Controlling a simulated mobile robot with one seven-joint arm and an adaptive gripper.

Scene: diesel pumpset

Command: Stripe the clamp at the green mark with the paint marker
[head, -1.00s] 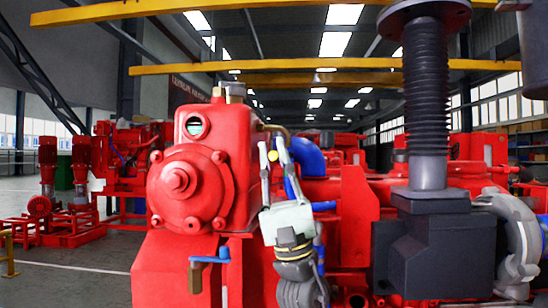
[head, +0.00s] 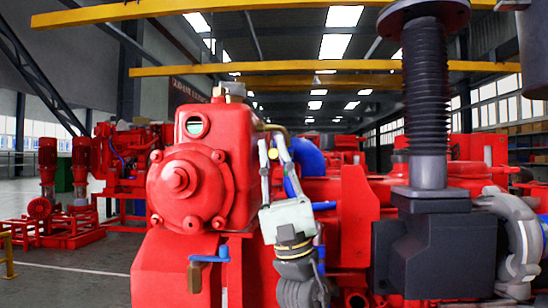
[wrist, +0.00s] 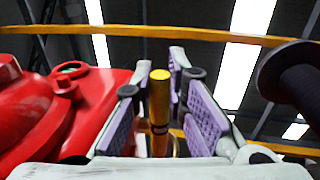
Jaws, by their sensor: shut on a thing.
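My gripper (head: 272,156) points upward in front of the red engine, just right of its round front cover. Its fingers with purple pads (wrist: 205,125) stand on both sides of the paint marker (wrist: 159,100), a slim upright cylinder with a yellow end and a dark lower band. The gripper is shut on it. In the head view only the marker's small yellow end (head: 273,154) shows between the fingers. I cannot make out the clamp or a green mark on it for certain. The marker's lower part is hidden by the gripper.
The red engine housing (head: 190,190) stands close on the left, with a small blue-handled valve (head: 210,258). A dark ribbed column (head: 427,100) rises on the right above a dark block (head: 440,250). A blue hose (head: 306,157) lies behind my gripper. Yellow beams cross overhead.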

